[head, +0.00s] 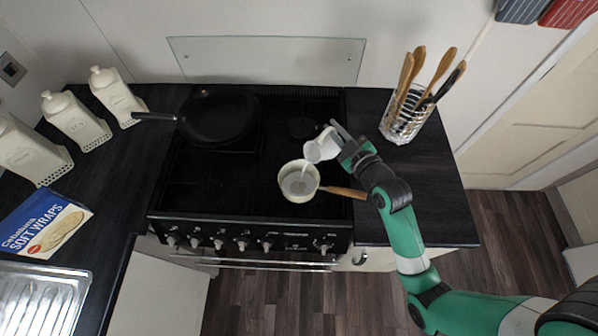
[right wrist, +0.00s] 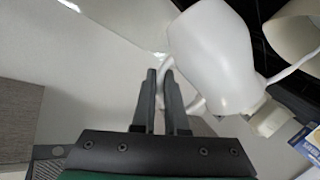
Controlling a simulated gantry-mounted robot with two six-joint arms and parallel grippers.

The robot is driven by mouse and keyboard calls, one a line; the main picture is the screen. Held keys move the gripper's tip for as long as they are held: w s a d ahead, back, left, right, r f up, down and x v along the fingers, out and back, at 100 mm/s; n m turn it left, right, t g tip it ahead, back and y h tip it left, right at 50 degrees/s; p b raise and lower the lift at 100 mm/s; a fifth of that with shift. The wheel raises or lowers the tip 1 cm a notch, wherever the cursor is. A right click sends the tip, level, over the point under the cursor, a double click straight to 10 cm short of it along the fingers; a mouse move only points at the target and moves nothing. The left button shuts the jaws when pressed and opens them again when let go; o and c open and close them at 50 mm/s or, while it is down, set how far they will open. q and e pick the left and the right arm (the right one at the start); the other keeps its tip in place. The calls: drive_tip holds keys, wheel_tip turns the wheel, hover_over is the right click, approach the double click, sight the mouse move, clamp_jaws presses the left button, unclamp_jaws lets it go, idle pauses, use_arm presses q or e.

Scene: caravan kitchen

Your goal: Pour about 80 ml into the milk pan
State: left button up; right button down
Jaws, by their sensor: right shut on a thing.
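The cream milk pan (head: 284,192) stands on the right front of the black hob, its wooden handle pointing right. Pale liquid shows inside it. My right gripper (head: 343,143) is shut on the handle of a white jug (head: 321,148) and holds it tilted above the pan's upper right rim. A thin white stream (head: 306,167) runs from the jug into the pan. In the right wrist view, the jug (right wrist: 212,55) shows large, with its handle at the fingers (right wrist: 162,88), and the stream (right wrist: 290,72) leaves toward the right. My left gripper is not in view.
A black frying pan (head: 218,118) sits at the hob's back left. White canisters (head: 115,97) and a soft wraps packet (head: 45,222) are on the left counter. The right counter's front is clear.

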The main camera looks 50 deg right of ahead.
sight(328, 130)
drive_tip(key=shift+a+r+n, duration=0.25)
drive_tip(key=shift+r+n, duration=0.05)
drive_tip(key=shift+r, duration=0.1)
drive_tip(key=shift+w+a+r+n, duration=0.1)
drive_tip(key=shift+a+r+n, duration=0.2)
drive_tip(key=shift+a, duration=0.25)
drive_tip(key=shift+w+a+r+n, duration=0.15)
drive_tip(key=shift+a+n, duration=0.15)
drive_tip(key=shift+a, duration=0.2)
idle(0.3)
drive_tip(key=d+f+m, duration=0.3)
drive_tip(key=shift+s+d+y, duration=0.3)
drive_tip(key=shift+s+d, duration=0.05)
drive_tip(key=shift+d, duration=0.05)
drive_tip(key=shift+a, duration=0.1)
drive_tip(key=shift+d+f+m+y+b, duration=0.3)
drive_tip(key=shift+d+f+m, duration=0.05)
drive_tip(key=shift+f+m, duration=0.4)
drive_tip(key=shift+d+f+m+y+b, duration=0.25)
drive_tip(key=shift+d+f+m+y, duration=0.1)
drive_tip(key=shift+f+m, duration=0.4)
drive_tip(key=shift+s+d+f+m+y+b, duration=0.15)
drive_tip(key=shift+d+f+m+y+b, duration=0.45)
drive_tip(key=shift+d+f+m, duration=0.6)
drive_tip(key=shift+s+d+f+m+y+b, duration=0.1)
drive_tip(key=shift+d+f+m+y+b, duration=0.35)
drive_tip(key=shift+d+f+m+b, duration=0.7)
drive_tip(key=shift+s+d+f+m+y+b, duration=0.15)
drive_tip(key=shift+d+f+m+y+b, duration=0.25)
drive_tip(key=shift+f+m, duration=0.85)
